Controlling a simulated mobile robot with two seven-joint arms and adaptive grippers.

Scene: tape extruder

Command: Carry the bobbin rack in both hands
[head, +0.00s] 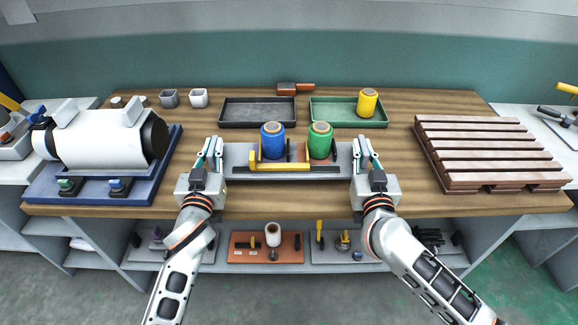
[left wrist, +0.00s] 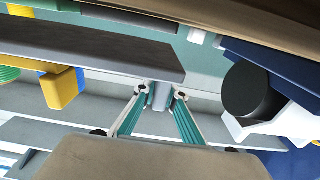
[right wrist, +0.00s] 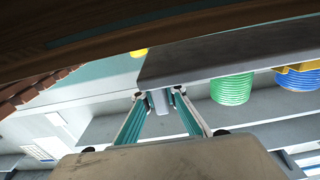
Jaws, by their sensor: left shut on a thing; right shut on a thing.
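The bobbin rack (head: 240,158) is a grey board in the middle of the head view. It carries a blue bobbin (head: 273,142), a green bobbin (head: 320,142) and a yellow bar along its front, and it looks level. My left gripper (head: 212,152) is shut on the rack's left end; the left wrist view shows its fingertips (left wrist: 161,94) around a grey handle under the board. My right gripper (head: 364,152) is shut on the right end, with its fingertips (right wrist: 160,94) around a similar handle. I cannot tell for sure whether the rack is clear of the table.
Behind the rack are a dark tray (head: 229,120) and a green tray (head: 340,122) holding a yellow bobbin (head: 367,103). A white extruder (head: 100,139) on a blue base stands left. A reddish slatted pallet (head: 490,150) lies right. Bare wooden table (head: 408,176) lies between rack and pallet.

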